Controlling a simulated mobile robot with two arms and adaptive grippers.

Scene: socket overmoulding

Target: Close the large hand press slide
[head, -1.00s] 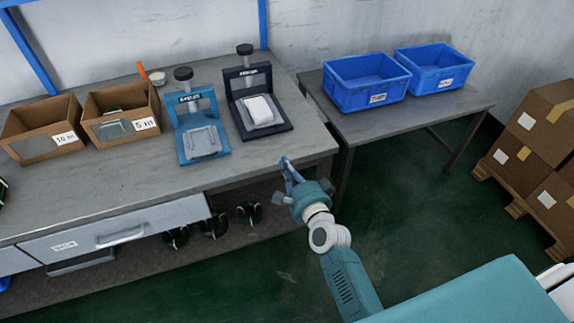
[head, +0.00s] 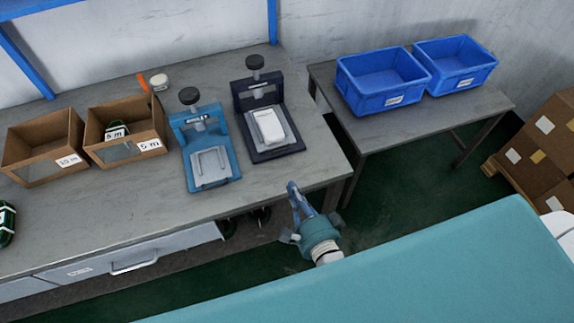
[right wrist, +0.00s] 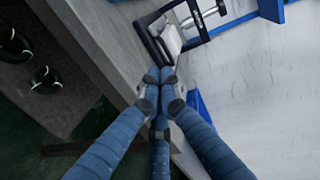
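Two hand presses stand on the workbench in the head view. The dark navy press (head: 284,144) is on the right, with a black knob on top and a white part (head: 268,127) on its grey slide plate (head: 256,138). The light blue press (head: 219,183) is to its left, with a grey slide plate (head: 210,166). The dark press also shows at the top of the right wrist view (right wrist: 152,42). My right gripper (head: 293,187) is in front of the bench edge, apart from both presses. Its fingertips (right wrist: 160,75) meet with nothing visible between them. My left gripper is out of view.
Two cardboard boxes (head: 45,148) stand left of the presses. Blue crates (head: 385,101) sit on a side table (head: 425,118) at the right. A drawer (head: 130,255) is under the bench. Stacked cartons (head: 538,150) stand far right. The bench front by the presses is clear.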

